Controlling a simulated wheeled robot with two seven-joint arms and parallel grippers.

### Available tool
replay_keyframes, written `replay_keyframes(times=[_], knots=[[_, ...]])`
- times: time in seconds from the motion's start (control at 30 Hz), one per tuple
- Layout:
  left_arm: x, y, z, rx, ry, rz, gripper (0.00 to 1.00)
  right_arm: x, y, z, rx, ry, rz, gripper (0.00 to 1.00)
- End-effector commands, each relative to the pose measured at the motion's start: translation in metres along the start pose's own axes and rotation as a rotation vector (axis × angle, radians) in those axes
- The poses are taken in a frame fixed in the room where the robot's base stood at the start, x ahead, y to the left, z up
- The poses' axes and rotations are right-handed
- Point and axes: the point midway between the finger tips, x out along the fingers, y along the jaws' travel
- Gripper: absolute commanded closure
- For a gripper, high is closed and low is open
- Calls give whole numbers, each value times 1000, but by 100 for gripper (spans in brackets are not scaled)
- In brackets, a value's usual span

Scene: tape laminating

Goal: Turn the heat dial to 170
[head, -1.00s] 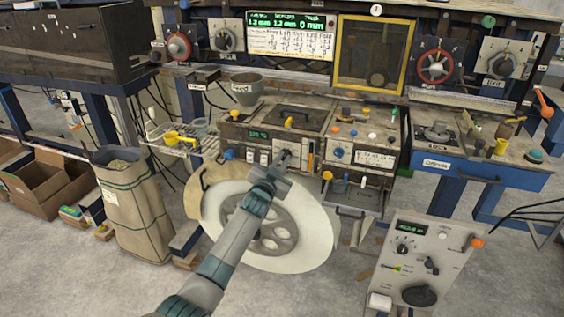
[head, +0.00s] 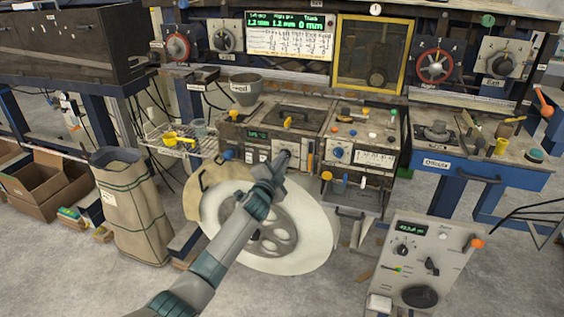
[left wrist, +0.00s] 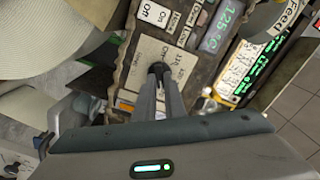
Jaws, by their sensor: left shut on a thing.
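The heat dial (left wrist: 159,69) is a small dark knob on a pale labelled plate (left wrist: 141,66) in the left wrist view. My left gripper (left wrist: 160,78) has its fingers closed around it. In the head view, the left gripper (head: 284,157) reaches the front panel of the middle machine, and the arm and hand hide the dial there. A green display (left wrist: 225,17) near the dial seems to read 125 °C; in the head view its digits (head: 258,134) are too small to read. My right gripper is not in view.
A large cream roll (head: 305,232) stands below the panel, close under my left arm. On/off labels (left wrist: 153,15) sit beside the dial's plate. A grey cup (head: 246,86) stands on the machine's back left. A grey control box (head: 425,260) stands at the lower right.

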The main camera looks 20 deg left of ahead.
Motion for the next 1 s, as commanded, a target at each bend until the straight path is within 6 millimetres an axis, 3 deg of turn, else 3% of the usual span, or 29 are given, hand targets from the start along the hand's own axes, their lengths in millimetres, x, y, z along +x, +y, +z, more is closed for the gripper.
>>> replay_keyframes(times=[0.33,0.4,0.43,1.0], knots=[[0,2,1,3,-2,3,100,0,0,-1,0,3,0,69],[0,2,1,2,-2,3,76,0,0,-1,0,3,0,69],[0,2,1,2,-2,3,71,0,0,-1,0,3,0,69],[-10,0,1,3,0,0,71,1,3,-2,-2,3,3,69]])
